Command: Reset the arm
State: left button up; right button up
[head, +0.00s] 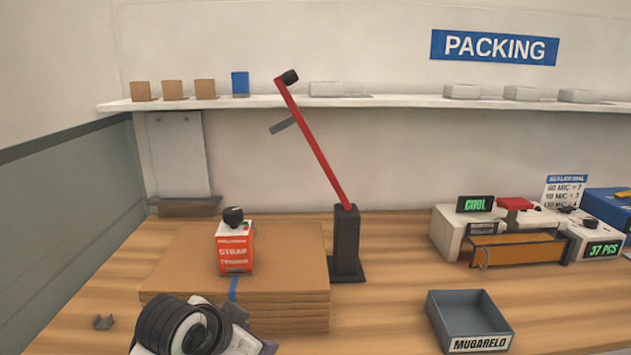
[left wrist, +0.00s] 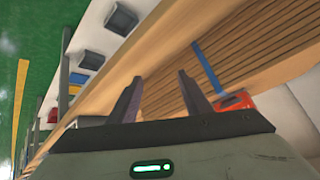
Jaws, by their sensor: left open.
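My left arm comes in at the bottom left of the head view, and my left gripper (head: 240,330) is low in front of the cardboard stack. The left wrist view shows its two fingers (left wrist: 160,92) apart with nothing between them. A red lever arm (head: 315,148) with a black knob at its tip leans up and to the left from a black post (head: 345,245) on the table. No gripper touches it. My right gripper is not in view.
A stack of cardboard (head: 250,310) with a blue strap bears a red strap box (head: 235,250). A grey tray (head: 468,315) stands at front right, and a sealing machine (head: 515,240) is behind it. Bare table (head: 385,300) lies between post and tray. A shelf (head: 400,103) runs along the wall.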

pick_arm(q)
jog(key=s+a+f+n+g+y, duration=0.15)
jog(key=s+a+f, duration=0.3)
jog(key=s, duration=0.55)
jog(key=s+a+f+n+g, duration=0.1)
jog(key=s+a+f+n, duration=0.15)
jog(key=s+f, duration=0.55)
jog(key=s+a+f+n+g+y, duration=0.1)
jog(key=s+a+f+g, duration=0.2)
jog(key=s, duration=1)
jog(key=w+d+f+t+h, duration=0.1)
jog(key=w+d+f+t, duration=0.1)
jog(key=f, duration=0.4)
jog(key=w+d+f+t+h, duration=0.1)
jog(key=w+d+f+t, duration=0.1)
jog(key=f+t, duration=0.2)
notch_tip(320, 180, down, 2)
jog(key=shift+f, duration=0.25)
